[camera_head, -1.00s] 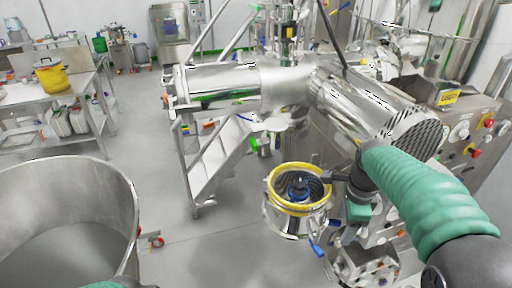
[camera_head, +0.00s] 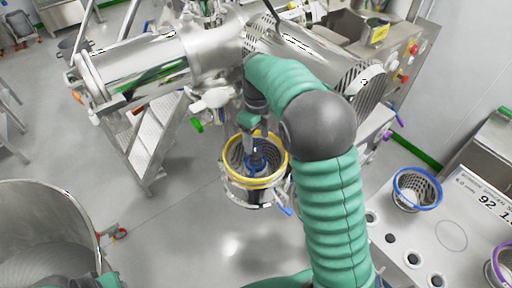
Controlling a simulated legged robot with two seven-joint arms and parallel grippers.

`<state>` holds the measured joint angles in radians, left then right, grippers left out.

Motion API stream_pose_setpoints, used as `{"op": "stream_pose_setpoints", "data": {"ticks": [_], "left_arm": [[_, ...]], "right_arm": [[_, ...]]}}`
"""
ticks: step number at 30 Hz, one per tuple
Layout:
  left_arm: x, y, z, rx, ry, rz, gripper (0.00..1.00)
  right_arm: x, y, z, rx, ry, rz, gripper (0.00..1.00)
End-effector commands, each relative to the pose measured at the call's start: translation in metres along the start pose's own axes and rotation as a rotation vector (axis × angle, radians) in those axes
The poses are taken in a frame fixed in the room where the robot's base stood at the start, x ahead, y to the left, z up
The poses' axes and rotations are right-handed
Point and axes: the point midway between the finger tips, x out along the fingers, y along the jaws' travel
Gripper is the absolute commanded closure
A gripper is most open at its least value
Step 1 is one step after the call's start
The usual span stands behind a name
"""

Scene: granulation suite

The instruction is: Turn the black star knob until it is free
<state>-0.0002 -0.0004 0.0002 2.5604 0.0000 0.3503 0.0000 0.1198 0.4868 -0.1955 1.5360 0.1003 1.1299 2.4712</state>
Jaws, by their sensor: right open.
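A round metal housing with a yellow rim (camera_head: 232,142) stands open below the large steel machine, with a perforated screen inside. A blue hub (camera_head: 254,167) sits in the middle of the screen. A small dark shape shows on top of the hub, but my gripper crowds it and I cannot make out the black star knob's arms. My right gripper (camera_head: 257,147) points down over the hub from above. It is open; its fingers are small, and I cannot tell whether they touch the knob. My left gripper is out of view.
A large steel bowl (camera_head: 45,230) is at lower left. Steps (camera_head: 148,135) stand left of the housing. The floor in front of the housing is clear.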

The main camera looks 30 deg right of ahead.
Motion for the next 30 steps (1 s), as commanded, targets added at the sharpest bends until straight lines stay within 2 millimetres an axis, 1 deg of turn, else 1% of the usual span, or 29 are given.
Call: {"op": "stream_pose_setpoints", "data": {"ticks": [1, 4, 6, 9, 12, 18, 20, 30], "left_arm": [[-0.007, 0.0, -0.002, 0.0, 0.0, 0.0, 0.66], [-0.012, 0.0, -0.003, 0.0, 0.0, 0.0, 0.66], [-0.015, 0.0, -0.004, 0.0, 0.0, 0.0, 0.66], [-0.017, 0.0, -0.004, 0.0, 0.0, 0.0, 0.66], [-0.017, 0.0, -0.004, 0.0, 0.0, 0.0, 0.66], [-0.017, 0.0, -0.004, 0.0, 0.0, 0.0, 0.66], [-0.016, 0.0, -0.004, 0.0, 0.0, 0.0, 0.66], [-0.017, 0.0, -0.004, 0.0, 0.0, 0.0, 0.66]], "right_arm": [[0.01, 0.001, -0.002, 0.001, 0.005, 0.004, 0.36], [0.033, 0.001, -0.002, 0.0, 0.004, 0.003, 0.36], [0.044, 0.001, -0.002, 0.0, 0.002, 0.001, 0.36], [0.055, 0.001, -0.003, 0.0, -0.002, -0.001, 0.36], [0.06, 0.001, -0.003, 0.0, -0.003, -0.001, 0.36], [0.062, 0.0, -0.001, -0.001, -0.002, -0.001, 0.36], [0.062, 0.0, -0.001, -0.001, -0.001, -0.001, 0.43], [0.061, 0.0, -0.002, 0.0, -0.003, -0.003, 0.87]]}}
